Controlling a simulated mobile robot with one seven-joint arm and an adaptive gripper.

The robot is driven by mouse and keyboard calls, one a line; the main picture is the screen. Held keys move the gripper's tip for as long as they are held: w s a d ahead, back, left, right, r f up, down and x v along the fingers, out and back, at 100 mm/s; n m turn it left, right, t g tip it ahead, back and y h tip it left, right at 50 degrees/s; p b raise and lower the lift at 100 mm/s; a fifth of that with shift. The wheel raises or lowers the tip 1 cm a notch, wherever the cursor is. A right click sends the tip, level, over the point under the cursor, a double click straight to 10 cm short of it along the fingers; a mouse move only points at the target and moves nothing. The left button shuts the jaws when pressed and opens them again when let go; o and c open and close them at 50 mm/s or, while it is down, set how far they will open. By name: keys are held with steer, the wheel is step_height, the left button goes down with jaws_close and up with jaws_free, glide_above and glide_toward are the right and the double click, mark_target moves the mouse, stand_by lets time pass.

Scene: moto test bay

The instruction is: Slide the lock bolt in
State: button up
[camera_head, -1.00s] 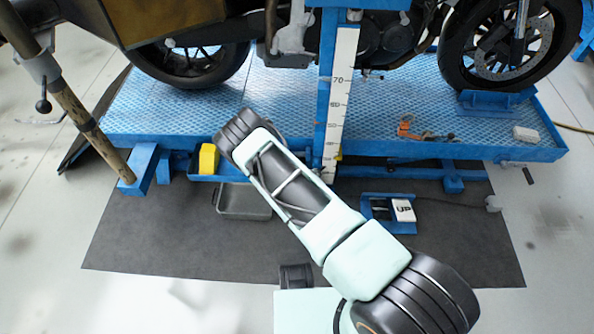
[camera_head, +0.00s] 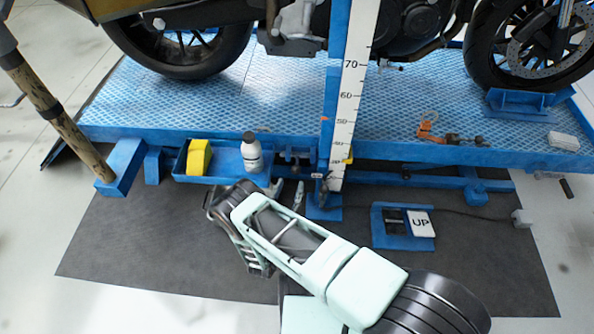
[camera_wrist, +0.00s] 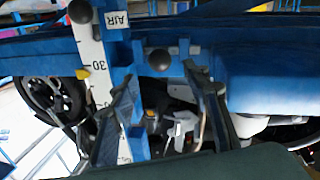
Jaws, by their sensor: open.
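The lock bolt appears to be the part with a round black knob (camera_wrist: 158,61) on a blue bracket in the wrist view. In that view my gripper (camera_wrist: 160,72) is open, with one finger to each side of the knob; I cannot tell whether either touches it. In the head view my gripper (camera_head: 289,184) is just in front of the blue lift's front edge, left of the ruled post. Small dark hardware (camera_head: 294,158) shows beyond its fingertips on that edge, but the bolt itself is too small to make out there.
A blue tray on the lift's front holds a yellow block (camera_head: 199,157) and a white bottle (camera_head: 251,152). The white ruler (camera_head: 345,110) stands right of my gripper. A blue pedal unit marked UP (camera_head: 420,223) lies on the dark mat. A motorcycle stands on the platform (camera_head: 280,95).

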mark_target(295, 174)
steer(key=b+x, duration=0.1)
steer(key=x, duration=0.7)
steer(key=shift+w+b, duration=0.15)
steer(key=shift+b, duration=0.25)
jaws_close()
